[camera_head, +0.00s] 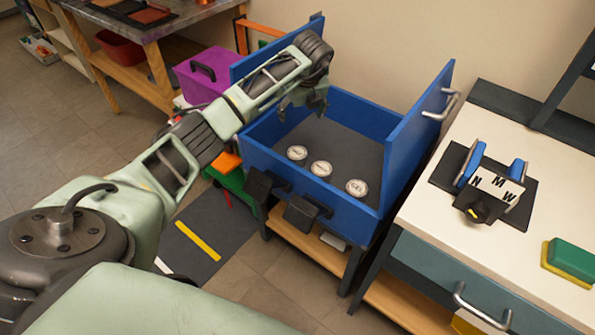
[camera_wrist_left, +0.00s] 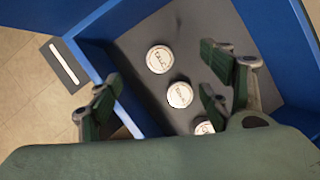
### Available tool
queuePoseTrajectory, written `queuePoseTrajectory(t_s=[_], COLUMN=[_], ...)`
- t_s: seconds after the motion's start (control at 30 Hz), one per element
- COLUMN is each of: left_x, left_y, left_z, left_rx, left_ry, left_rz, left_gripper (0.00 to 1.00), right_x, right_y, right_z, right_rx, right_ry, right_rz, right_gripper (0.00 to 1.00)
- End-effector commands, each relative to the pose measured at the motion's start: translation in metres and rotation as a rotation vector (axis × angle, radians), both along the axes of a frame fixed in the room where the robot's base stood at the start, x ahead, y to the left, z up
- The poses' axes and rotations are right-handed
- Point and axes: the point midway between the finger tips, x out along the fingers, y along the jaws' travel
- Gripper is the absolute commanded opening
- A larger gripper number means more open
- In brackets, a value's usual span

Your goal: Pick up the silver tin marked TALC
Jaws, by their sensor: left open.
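Three round tins with pale lids stand in a row on the dark floor of an open blue box: a left tin (camera_head: 297,153), a middle tin (camera_head: 321,169) and a right tin (camera_head: 357,187) that reads GEL. The lettering on the other two is too small to read, so I cannot tell which is TALC. My left gripper (camera_head: 303,106) is open and empty above the far left part of the box. In the left wrist view, two tins (camera_wrist_left: 159,59) (camera_wrist_left: 180,95) show between its fingers, apart from them. A third tin (camera_wrist_left: 204,127) is partly hidden. My right gripper is out of view.
The blue box (camera_head: 417,120) has raised side panels and black latches on its front. A white-topped bench (camera_head: 440,215) at right holds a block marked N, M, W (camera_head: 492,185) and a green-yellow sponge (camera_head: 570,262). A purple case (camera_head: 207,75) stands left of the box.

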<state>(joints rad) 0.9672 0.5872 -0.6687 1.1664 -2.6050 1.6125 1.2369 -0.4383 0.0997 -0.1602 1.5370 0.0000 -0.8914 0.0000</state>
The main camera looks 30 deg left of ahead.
Motion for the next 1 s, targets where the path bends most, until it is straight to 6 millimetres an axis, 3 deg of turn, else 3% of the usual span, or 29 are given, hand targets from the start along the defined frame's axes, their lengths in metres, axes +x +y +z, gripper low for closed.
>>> queuePoseTrajectory(t_s=[0.03,0.3,0.43,0.63,1.0], left_x=[0.000,0.000,0.001,0.002,0.014], left_y=[0.000,0.000,0.000,0.001,0.016], left_z=[-0.038,-0.118,-0.137,-0.147,-0.188], left_rx=[0.000,0.000,0.000,-0.002,-0.003], left_ry=[0.000,-0.001,-0.001,-0.001,0.001], left_rz=[0.000,0.000,0.000,0.000,0.002], left_gripper=[0.72,0.72,0.72,0.72,0.72], right_x=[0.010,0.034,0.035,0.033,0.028], right_y=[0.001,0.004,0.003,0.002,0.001], right_z=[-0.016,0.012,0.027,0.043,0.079], right_rx=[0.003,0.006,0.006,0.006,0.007], right_ry=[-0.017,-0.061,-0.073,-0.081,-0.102], right_rz=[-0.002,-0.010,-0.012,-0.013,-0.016], right_gripper=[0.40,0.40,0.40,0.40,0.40])
